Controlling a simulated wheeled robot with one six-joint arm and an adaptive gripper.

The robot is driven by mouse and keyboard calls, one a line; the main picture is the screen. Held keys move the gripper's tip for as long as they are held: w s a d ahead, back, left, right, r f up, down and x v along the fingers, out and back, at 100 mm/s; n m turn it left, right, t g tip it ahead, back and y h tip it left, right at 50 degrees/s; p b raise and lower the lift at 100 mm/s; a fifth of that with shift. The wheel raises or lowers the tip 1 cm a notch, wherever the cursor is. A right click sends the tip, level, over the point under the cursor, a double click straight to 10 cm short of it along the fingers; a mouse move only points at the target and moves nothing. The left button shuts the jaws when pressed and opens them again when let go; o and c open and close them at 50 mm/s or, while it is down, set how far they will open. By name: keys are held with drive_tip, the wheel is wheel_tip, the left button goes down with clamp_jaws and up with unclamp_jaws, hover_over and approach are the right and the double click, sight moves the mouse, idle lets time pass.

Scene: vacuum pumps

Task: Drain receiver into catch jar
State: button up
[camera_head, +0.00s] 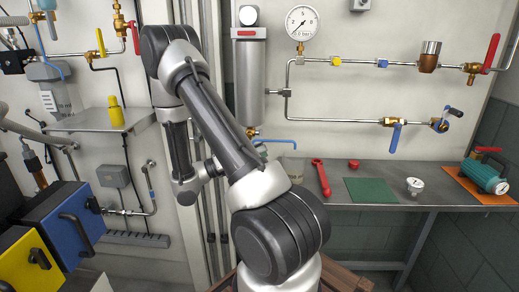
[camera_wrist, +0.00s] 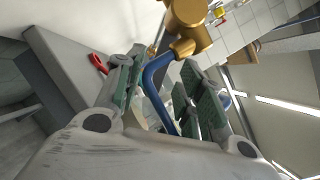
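The receiver is a grey upright cylinder (camera_head: 251,85) on the wall, partly behind my arm. A brass drain valve (camera_head: 251,132) with a blue lever (camera_head: 277,141) is at its bottom. In the wrist view the brass valve body (camera_wrist: 187,22) is at the top, and its blue lever (camera_wrist: 152,78) runs down between the fingers of my gripper (camera_wrist: 162,78). The fingers are apart, one on each side of the lever, with a visible gap at the right finger. A pale jar-like shape (camera_head: 292,167) stands on the bench behind my arm, mostly hidden; I cannot tell if it is the catch jar.
Pipes with blue-handled valves (camera_head: 395,136) run along the wall. Yellow and blue boxes (camera_head: 68,222) stand at left.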

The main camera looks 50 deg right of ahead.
drive_tip(key=shift+w+a+f, duration=0.15)
drive_tip(key=shift+w+a, duration=0.1)
drive_tip(key=shift+a, duration=0.15)
drive_tip(key=v, duration=0.6)
idle(0.4)
idle(0.4)
